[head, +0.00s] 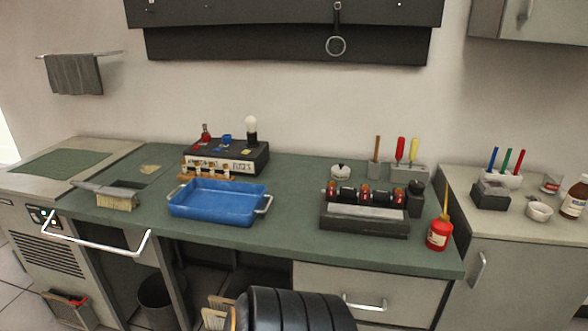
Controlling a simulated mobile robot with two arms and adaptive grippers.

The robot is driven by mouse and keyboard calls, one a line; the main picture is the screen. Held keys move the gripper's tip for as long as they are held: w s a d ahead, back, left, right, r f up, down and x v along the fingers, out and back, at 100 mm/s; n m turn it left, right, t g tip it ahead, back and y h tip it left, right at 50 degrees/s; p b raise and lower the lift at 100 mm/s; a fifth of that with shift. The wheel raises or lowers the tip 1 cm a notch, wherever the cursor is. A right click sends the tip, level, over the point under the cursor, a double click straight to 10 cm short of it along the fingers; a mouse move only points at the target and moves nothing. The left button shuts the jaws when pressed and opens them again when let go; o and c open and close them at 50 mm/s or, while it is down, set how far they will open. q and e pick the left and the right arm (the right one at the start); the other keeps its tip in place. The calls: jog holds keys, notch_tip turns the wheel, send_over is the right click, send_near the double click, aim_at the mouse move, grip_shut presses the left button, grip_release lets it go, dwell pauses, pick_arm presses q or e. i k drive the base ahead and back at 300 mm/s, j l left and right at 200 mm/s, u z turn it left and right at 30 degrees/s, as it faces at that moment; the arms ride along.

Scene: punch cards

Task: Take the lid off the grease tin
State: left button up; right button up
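A small round pale tin (341,172) with a dark knob on top stands toward the back of the green bench, right of its middle. It looks like the grease tin with its lid on, though it is too small to be sure. Neither of my grippers shows in the head view.
A black ribbed object (295,312) stands in front.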

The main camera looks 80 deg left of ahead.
aim_at(340, 170)
jog(key=u, duration=2.4)
jog(key=i+u, duration=0.25)
jog(key=u, duration=0.2)
jog(key=i+l+u, duration=0.1)
jog(key=i+u, duration=0.15)
jog(key=u, duration=0.2)
jog(key=i+l+u, duration=0.2)
jog(key=u, duration=0.25)
jog(key=i+l, duration=0.05)
